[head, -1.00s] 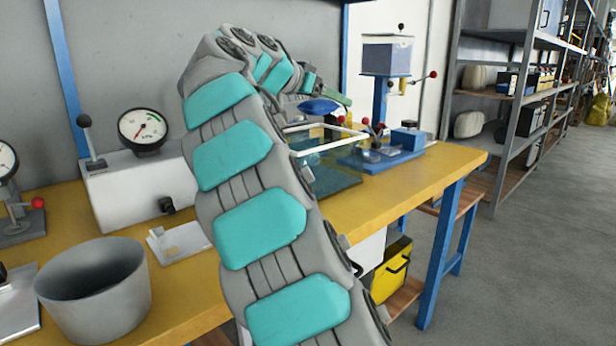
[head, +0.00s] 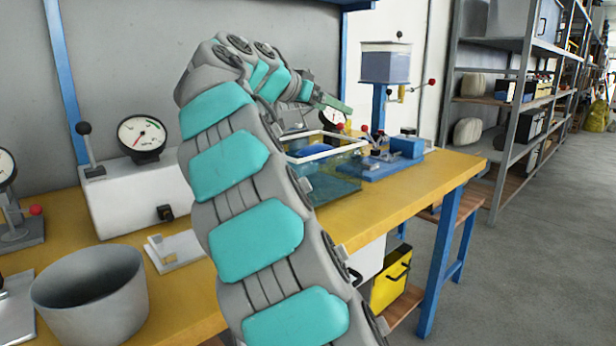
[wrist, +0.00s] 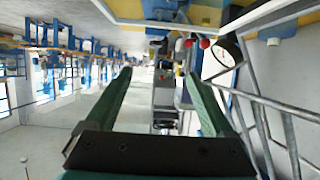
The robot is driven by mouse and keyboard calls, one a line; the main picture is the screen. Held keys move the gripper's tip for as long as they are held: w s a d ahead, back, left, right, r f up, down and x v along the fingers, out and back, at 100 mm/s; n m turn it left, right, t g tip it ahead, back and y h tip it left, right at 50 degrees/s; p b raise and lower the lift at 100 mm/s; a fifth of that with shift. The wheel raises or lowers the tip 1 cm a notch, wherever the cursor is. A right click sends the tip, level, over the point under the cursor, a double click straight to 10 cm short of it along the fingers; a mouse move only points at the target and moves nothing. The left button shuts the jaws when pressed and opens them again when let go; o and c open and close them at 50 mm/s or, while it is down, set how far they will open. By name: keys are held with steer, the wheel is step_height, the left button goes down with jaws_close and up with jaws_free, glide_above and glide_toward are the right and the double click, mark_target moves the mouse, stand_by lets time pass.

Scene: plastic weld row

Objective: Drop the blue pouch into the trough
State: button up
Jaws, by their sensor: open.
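The trough (head: 345,168) is a clear, teal-tinted tank with a white rim on the yellow bench, partly hidden behind my arm in the head view. The blue pouch (head: 313,150) shows within the rim of the trough, below my gripper and apart from it. I cannot tell whether it rests on the bottom. My gripper (head: 332,103) is above the trough with its green fingers. In the wrist view my gripper (wrist: 158,74) is open, with nothing between the fingers.
A grey bucket (head: 92,300) and a white gauge box (head: 130,195) stand on the left of the bench. A blue press (head: 385,65) stands behind the trough at right. Shelves (head: 510,110) and open floor lie farther right.

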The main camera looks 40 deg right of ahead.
steer(key=v, duration=0.7)
steer(key=shift+a, duration=0.1)
